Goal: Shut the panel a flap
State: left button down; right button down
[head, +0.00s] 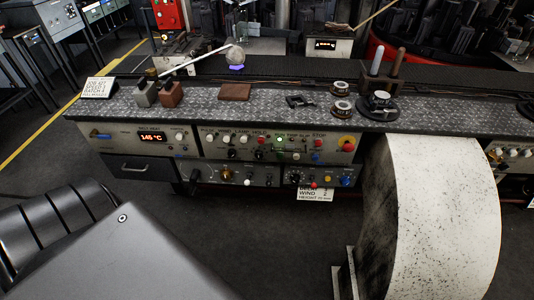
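A row of control panels runs along the front of the long bench. The left panel (118,136) has a lit display reading about 145 °C, and below it is a dark front with a handle (134,167), which looks closed. The middle panel (277,147) carries several knobs, switches and a red button on yellow. Two lower panels (228,174) and (321,178) sit under it with more knobs. I cannot tell which part is the flap of panel a, or whether it is open. Neither of my grippers is in view.
A large pale curved body (440,215) stands in front at the right. Dark floor (265,235) is open below the panels.

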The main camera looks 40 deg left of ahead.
aim_at(290, 147)
jog(key=u, duration=0.5)
jog(key=k, duration=1.2)
jog(key=u, duration=1.1)
jog(key=i, duration=1.45)
jog(key=z, duration=0.8)
jog(key=i, duration=0.65)
jog(key=z, duration=1.05)
jog(key=k, duration=0.7)
jog(key=u, duration=0.6)
jog(key=i, duration=0.55)
